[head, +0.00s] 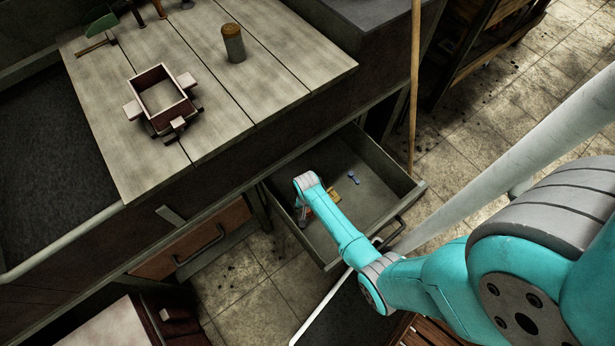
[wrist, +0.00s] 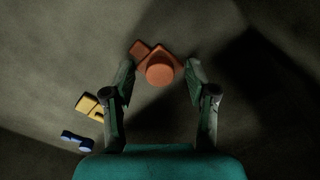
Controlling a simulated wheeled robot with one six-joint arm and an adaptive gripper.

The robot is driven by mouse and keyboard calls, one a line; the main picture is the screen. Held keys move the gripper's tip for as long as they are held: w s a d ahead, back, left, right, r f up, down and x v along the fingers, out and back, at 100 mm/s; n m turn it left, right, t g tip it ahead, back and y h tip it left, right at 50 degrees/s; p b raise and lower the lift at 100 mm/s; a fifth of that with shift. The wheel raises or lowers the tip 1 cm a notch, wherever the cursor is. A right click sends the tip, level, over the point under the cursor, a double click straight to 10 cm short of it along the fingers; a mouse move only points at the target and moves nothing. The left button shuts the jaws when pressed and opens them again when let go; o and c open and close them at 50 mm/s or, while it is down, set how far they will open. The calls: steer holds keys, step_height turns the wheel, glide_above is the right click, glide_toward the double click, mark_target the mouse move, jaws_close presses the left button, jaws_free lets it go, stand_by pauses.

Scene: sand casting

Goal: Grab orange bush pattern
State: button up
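The orange bush pattern (wrist: 160,75) lies on the drawer floor in the wrist view, with a round end nearest me and blocky parts behind it. My gripper (wrist: 160,72) is open, with one finger on each side of the orange pattern. I cannot tell whether either fingertip touches it.
A yellow pattern (wrist: 90,106) and a blue pattern (wrist: 76,141) lie to the left in the wrist view. The drawer walls surround the gripper. A wooden workbench (head: 290,75) with a moulding frame (head: 152,82) stands above. A wooden pole (head: 414,90) stands behind the drawer.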

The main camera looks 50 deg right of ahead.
jaws_close()
steer(key=shift+r, duration=0.1)
